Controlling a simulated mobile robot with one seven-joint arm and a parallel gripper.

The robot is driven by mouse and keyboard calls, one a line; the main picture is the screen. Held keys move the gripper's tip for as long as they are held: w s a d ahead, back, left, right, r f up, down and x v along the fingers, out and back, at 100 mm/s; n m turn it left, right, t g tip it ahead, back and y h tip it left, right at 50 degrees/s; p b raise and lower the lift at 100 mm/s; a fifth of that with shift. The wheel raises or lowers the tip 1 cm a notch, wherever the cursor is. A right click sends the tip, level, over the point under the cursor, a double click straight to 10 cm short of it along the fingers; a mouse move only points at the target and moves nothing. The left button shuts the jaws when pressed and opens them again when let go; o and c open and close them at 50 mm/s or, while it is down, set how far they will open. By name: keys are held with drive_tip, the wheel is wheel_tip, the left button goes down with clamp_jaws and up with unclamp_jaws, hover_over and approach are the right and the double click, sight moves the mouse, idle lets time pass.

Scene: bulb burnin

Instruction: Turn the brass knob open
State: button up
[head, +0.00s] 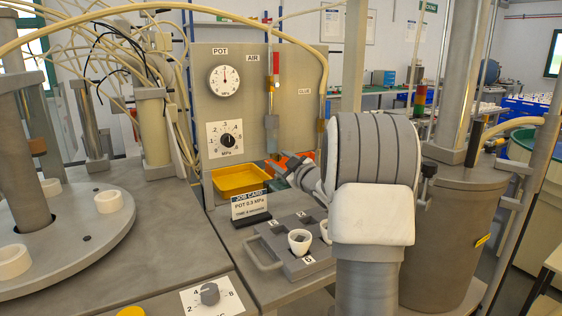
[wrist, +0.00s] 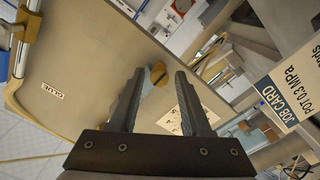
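In the wrist view a small brass-coloured knob (wrist: 157,73) shows beyond the fingertips, in the gap between them, at the end of a pale stub near the grey panel (wrist: 85,60). My gripper (wrist: 160,76) is open, with its two dark fingers apart and nothing between them. I cannot tell how far the knob is from the tips; no contact shows. In the head view my gripper (head: 283,168) is in front of the lower panel, right of the yellow tray (head: 240,181). I cannot make out the brass knob there.
The panel carries the POT gauge (head: 225,80) and a black MPa dial (head: 228,141). A job card (head: 251,204) reading POT 0.3 MPa stands below. A grey block with white cups (head: 300,241) sits in front. A large grey pot (head: 452,240) stands right of my arm.

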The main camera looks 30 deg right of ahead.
drive_tip(key=shift+o, duration=0.5)
drive_tip(key=shift+s, duration=0.2)
drive_tip(key=s+a+p, duration=0.1)
drive_tip(key=s+p, duration=0.1)
drive_tip(key=s, duration=1.5)
drive_tip(key=shift+p, duration=0.3)
